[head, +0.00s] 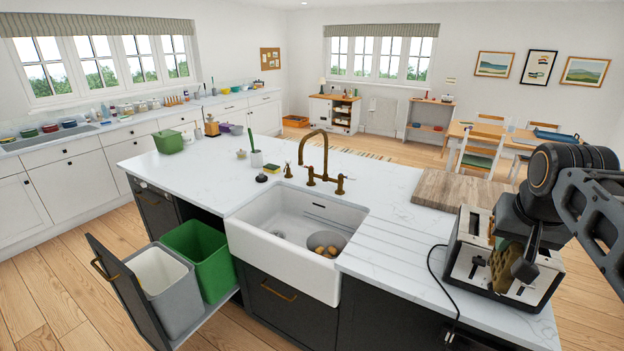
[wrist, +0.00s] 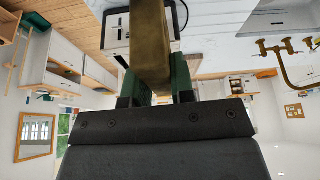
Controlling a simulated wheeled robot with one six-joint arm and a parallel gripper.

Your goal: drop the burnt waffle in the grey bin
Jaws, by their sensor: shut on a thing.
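The burnt waffle (head: 501,272) is a brown slab at the toaster on the right end of the island. My gripper (head: 509,246) is shut on it from above, and the waffle also shows between the green finger pads in the wrist view (wrist: 150,45). In the head view the waffle overlaps the toaster (head: 463,262); I cannot tell whether its lower edge is clear of the slot. The grey bin (head: 181,312) stands in the pulled-out drawer at the lower left, open at the top, far from my gripper.
A green bin (head: 214,278) stands beside the grey one. The white sink (head: 262,256), holding a bowl with brown items, and a brass tap (head: 325,150) lie between toaster and bins. A wooden board (head: 445,190) is behind the toaster. A black cord (head: 437,285) runs across the counter.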

